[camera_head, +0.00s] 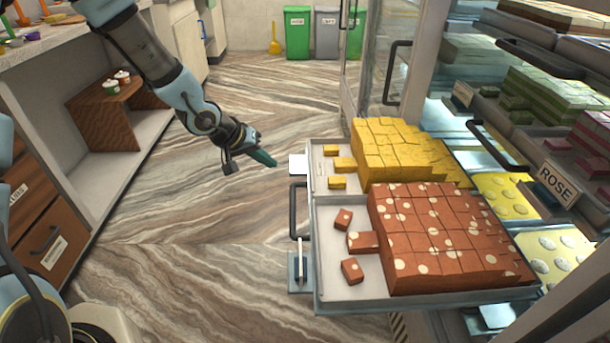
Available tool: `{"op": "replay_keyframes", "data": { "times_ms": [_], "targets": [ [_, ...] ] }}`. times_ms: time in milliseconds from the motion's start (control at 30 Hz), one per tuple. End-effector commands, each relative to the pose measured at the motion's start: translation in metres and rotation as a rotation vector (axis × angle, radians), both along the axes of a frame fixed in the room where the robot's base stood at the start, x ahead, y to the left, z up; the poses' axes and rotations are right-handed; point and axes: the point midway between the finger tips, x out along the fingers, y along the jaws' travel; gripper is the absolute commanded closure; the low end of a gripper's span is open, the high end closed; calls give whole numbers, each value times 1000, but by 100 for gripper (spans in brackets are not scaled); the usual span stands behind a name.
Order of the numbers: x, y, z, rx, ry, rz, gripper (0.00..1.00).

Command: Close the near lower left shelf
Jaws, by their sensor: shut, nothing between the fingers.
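A shelf (313,240) of the display case is pulled out over the aisle. It bears a tray of yellow sweets (395,150) at the back and a tray of brown spotted sweets (435,235) in front, with several loose pieces at their left ends. A dark handle (294,212) stands at the shelf's left edge. My gripper (268,160) is shut and empty, in the air left of the shelf's far left corner. It looks apart from the handle, though the depth between them is hard to tell.
The glass case with more shelves, several dark handles (396,72) and a ROSE label (557,184) stands at right. A counter with a brown wooden stand (103,115) is at left. Green (297,32) and grey bins stand at the back. The patterned floor (190,260) between is clear.

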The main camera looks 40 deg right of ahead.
Motion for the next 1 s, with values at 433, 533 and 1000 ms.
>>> {"op": "replay_keyframes", "data": {
  "times_ms": [433,533,1000],
  "targets": [
    [-7,-56,-65,1,-3,-6,100],
    [-16,-65,-64,1,-3,-4,100],
    [-25,-78,-64,2,-2,1,100]
  ]
}}
